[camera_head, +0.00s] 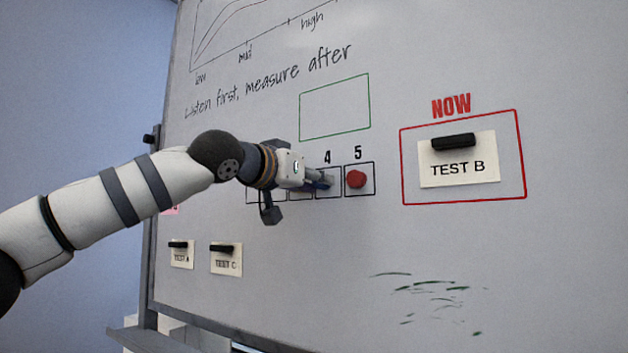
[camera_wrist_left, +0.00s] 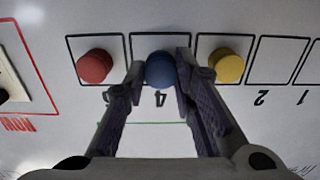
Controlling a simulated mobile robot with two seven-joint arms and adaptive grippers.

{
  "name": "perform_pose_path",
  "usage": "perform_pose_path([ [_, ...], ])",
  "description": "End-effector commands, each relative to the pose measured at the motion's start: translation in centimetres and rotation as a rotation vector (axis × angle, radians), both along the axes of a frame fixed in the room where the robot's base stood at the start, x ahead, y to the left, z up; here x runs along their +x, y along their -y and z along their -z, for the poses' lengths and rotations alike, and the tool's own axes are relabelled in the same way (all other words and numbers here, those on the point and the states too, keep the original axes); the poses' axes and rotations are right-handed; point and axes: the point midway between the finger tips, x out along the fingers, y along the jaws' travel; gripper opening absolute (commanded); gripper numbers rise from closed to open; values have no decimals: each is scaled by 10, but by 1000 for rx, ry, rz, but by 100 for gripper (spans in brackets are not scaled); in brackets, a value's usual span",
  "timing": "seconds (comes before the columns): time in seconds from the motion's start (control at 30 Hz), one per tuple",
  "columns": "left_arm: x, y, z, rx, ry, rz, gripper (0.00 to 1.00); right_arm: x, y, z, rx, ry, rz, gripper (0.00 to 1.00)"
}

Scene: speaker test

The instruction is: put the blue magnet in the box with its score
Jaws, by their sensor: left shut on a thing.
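My left gripper (camera_head: 322,183) reaches across the whiteboard to the row of numbered boxes. In the left wrist view, which is upside down, its two fingers (camera_wrist_left: 160,88) are shut on the round blue magnet (camera_wrist_left: 160,70). The magnet is at the box marked 4 (camera_wrist_left: 141,43); I cannot tell whether it touches the board. In the head view the gripper covers most of the magnet, and box 4 (camera_head: 328,170) shows partly behind the fingers. My right gripper is not in view.
A red magnet (camera_head: 356,179) sits in box 5, and a yellow magnet (camera_wrist_left: 226,65) in box 3. Boxes 2 (camera_wrist_left: 277,60) and 1 look empty. A TEST B card (camera_head: 459,168) hangs in the red NOW frame. TEST A (camera_head: 181,257) and TEST C (camera_head: 226,263) cards hang lower left.

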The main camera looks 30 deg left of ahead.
Motion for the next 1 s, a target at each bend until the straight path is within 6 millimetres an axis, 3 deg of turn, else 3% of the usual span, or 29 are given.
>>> perform_pose_path([
  [0.97,9,1,0,0,0,0,4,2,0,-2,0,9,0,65],
  [1.0,9,1,0,0,0,0,31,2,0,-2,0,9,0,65],
])
